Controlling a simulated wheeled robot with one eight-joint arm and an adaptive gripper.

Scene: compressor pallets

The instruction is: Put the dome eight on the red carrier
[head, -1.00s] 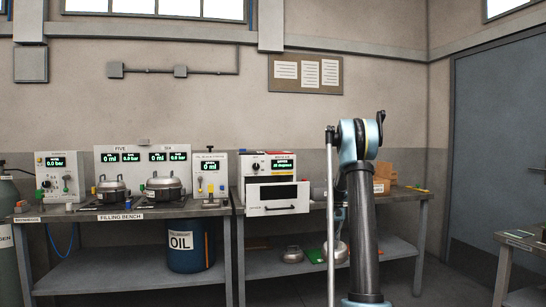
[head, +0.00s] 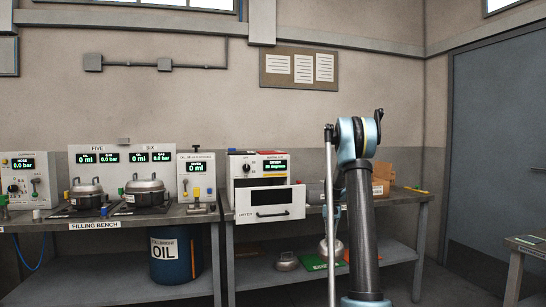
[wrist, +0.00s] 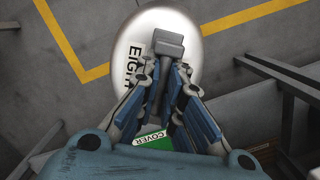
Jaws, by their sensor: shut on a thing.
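The dome eight (wrist: 136,52) is a pale, shiny dome marked "EIGHT" with a grey handle on top. My gripper (wrist: 166,82) is shut on that handle in the wrist view. In the head view the dome (head: 325,249) shows in part behind my arm, in front of the lower shelf of the right bench. Whether it is clear of everything below it cannot be told.
A green mat (head: 319,263) marked "COVER" and a small metal dome (head: 287,262) are on the lower shelf. Above stands a white dryer (head: 270,203). Two lidded pots (head: 145,191) are on the filling bench. Another table (head: 528,243) stands at right, with open floor between.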

